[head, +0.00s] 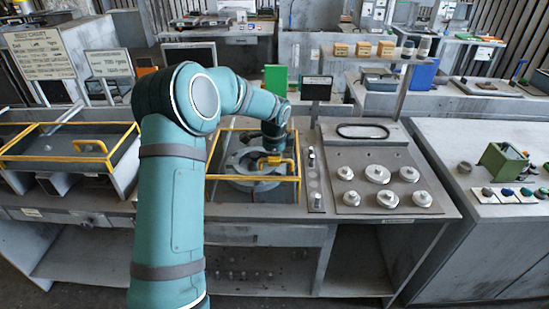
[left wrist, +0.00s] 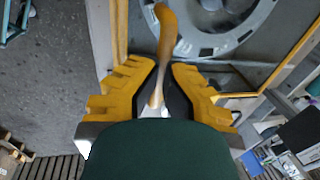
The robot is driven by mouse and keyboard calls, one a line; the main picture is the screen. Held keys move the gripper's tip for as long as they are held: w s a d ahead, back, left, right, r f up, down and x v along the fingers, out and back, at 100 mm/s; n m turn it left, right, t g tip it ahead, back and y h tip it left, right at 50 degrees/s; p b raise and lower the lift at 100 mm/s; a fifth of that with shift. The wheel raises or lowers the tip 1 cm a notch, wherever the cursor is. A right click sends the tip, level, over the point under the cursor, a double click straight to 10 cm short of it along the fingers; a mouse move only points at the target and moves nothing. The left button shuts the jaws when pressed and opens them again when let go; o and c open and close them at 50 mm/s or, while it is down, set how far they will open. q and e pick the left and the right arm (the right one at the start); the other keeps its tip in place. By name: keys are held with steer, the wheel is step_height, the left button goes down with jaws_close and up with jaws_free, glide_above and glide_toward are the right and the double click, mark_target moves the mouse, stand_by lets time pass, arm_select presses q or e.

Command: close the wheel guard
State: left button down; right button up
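The wheel guard (head: 222,180) is a yellow frame around a grey round housing (head: 243,183) on the middle bench. Its yellow handle (head: 290,163) stands at the frame's right part, just below my gripper. My left gripper (head: 272,150) reaches down over the housing; its fingers are small and partly hidden in the head view. In the left wrist view the yellow fingers (left wrist: 164,72) close in on both sides of the handle (left wrist: 166,35), which runs between them. The grey ring (left wrist: 215,35) lies beyond. My right gripper is not in view.
A second yellow-framed trough (head: 70,156) stands to the left. A panel with several round knobs (head: 378,190) is close on the right. Another bench (head: 470,150) holds a green block (head: 503,160). A green board (head: 275,79) stands behind the housing.

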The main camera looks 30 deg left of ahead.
arm_select(q)
steer(key=c, duration=1)
jaws_free()
steer(key=shift+s+d+f, duration=0.15)
steer(key=shift+s+f, duration=0.05)
steer(key=shift+f, duration=0.1)
steer(key=shift+r, duration=0.1)
steer(key=shift+r, duration=0.3)
steer(key=v, duration=1.1)
steer(key=shift+r, duration=0.2)
